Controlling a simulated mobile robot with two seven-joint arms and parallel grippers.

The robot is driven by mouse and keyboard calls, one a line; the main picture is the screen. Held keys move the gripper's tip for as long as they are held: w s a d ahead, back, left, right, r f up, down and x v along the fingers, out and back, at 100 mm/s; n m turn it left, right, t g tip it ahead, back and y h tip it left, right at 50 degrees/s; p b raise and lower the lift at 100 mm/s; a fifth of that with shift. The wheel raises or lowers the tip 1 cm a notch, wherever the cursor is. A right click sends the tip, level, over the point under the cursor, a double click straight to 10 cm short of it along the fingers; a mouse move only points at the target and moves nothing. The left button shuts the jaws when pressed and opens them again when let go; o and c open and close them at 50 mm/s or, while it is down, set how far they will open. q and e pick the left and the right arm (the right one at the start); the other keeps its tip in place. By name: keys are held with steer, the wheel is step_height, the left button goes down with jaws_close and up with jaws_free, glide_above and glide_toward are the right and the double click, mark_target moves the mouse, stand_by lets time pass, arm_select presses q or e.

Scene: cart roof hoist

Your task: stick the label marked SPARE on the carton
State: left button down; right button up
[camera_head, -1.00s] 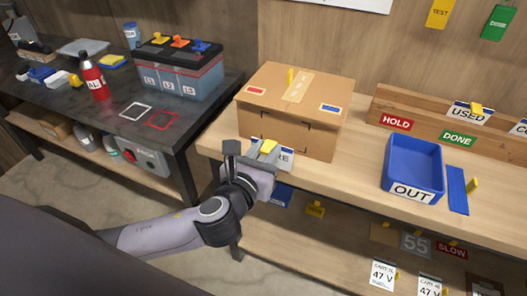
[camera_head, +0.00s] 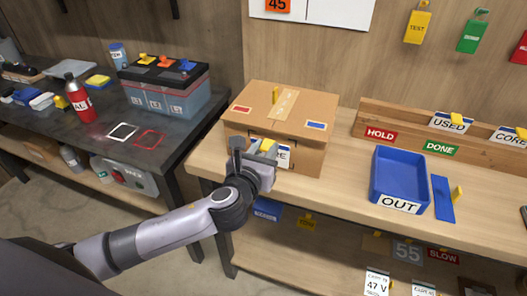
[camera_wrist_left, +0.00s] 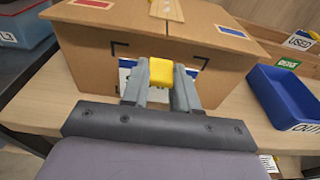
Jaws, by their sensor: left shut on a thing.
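The brown carton (camera_head: 305,160) stands on the wooden bench, with black corner marks on its front face; it also shows in the left wrist view (camera_wrist_left: 90,50). My left gripper (camera_head: 264,150) is in front of that face, shut on the yellow tab (camera_wrist_left: 161,72) of a white and blue label (camera_head: 284,156). Only the letters "RE" of the label show; the fingers and tab hide the rest. In the left wrist view the label lies between the corner marks. I cannot tell whether it touches the carton. My right gripper is not in view.
A blue OUT tray (camera_head: 400,180) and a blue strip (camera_head: 442,198) lie right of the carton. A wooden label rack (camera_head: 400,122) stands behind them. A dark bench (camera_head: 95,135) on the left holds a battery (camera_head: 165,92) and a red bottle (camera_head: 80,100).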

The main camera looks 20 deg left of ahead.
arm_select(q)
steer(key=shift+w+p, duration=0.5)
steer(key=shift+w, duration=0.15)
stand_by(2.0)
stand_by(0.4)
steer(key=shift+c, duration=1.5)
jaws_free()
steer(key=shift+s, duration=0.1)
steer(key=s, duration=0.7)
steer(key=shift+a, duration=0.1)
